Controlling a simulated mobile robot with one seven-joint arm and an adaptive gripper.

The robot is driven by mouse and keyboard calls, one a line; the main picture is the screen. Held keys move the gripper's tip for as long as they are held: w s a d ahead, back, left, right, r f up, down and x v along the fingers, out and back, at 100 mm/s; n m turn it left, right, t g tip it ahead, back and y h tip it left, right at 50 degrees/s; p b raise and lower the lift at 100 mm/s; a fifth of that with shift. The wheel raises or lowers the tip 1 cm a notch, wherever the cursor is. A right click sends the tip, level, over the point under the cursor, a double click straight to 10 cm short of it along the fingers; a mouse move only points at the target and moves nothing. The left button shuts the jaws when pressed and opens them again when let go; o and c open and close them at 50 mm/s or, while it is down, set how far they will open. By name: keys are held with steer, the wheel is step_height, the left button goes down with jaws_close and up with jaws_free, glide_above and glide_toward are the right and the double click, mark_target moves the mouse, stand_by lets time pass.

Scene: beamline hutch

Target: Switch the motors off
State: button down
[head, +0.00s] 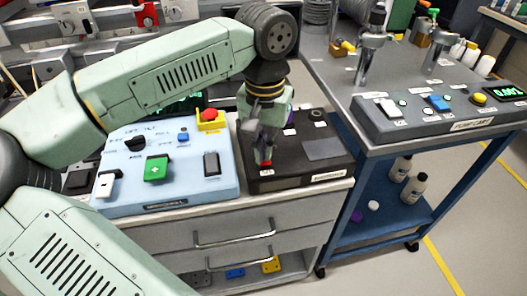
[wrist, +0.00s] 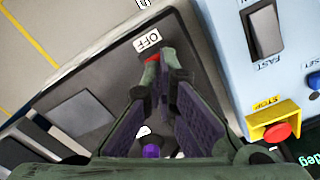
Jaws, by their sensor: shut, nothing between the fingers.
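A dark control box (head: 322,172) sits on the bench top, right of a pale blue panel. A small red button (head: 266,163) is at its front left, beside a white label. In the wrist view the label (wrist: 147,40) reads OFF and the red button (wrist: 152,57) is partly hidden by my fingertips. My gripper (head: 262,156) points down with its fingers together and empty, right at the red button. I cannot tell if the tips touch it.
The pale blue panel (head: 130,190) has a green button (head: 157,169), several switches and a red stop button (head: 209,114) on a yellow base, close left of my gripper. A pump cart (head: 390,150) with its own grey control panel stands at the right.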

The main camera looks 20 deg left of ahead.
steer(key=shift+r+p, duration=1.85)
steer(key=shift+r, duration=1.2)
steer(key=shift+s+f, duration=0.1)
